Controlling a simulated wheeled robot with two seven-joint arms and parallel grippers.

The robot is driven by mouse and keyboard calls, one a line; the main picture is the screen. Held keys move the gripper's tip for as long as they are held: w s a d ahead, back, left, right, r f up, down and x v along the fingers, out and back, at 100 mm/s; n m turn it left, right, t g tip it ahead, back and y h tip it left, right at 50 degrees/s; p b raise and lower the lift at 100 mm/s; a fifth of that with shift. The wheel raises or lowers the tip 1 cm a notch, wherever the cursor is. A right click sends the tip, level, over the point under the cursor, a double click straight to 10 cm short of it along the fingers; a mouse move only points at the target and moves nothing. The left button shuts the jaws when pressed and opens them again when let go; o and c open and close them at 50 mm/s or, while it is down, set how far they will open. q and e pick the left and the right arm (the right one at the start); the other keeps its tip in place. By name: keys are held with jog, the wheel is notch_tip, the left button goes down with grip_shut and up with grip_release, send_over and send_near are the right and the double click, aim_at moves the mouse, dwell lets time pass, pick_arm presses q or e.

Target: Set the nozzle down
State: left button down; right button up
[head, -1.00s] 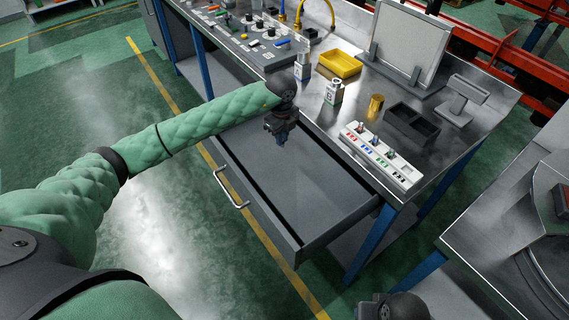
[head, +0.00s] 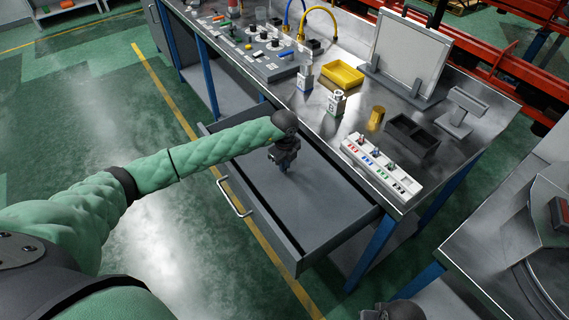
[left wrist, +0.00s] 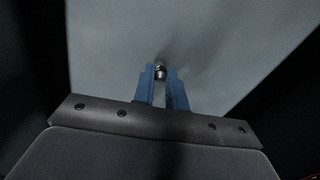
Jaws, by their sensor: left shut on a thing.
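My left gripper (head: 284,170) reaches down into the open grey drawer (head: 330,205) of the workbench. In the left wrist view its two blue fingers (left wrist: 162,88) are shut on the nozzle (left wrist: 160,72), a small metallic piece at the fingertips. The grey drawer floor (left wrist: 200,45) lies beyond it. In the head view the nozzle is too small and dark to make out. I cannot tell whether it touches the drawer floor. My right gripper's fingers do not show; only a dark part of my right arm is at the bottom edge.
The drawer is otherwise empty, with raised walls and a front handle (head: 234,196). On the bench above are a yellow tray (head: 342,74), a white labelled block (head: 381,168), a brass cylinder (head: 376,117), a black bin (head: 411,135) and small bottles (head: 336,102).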

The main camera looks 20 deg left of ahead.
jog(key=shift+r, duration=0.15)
pick_arm(q)
jog(key=shift+f, duration=0.1)
jog(key=c, duration=1.4)
grip_release()
jog(key=shift+c, duration=0.2)
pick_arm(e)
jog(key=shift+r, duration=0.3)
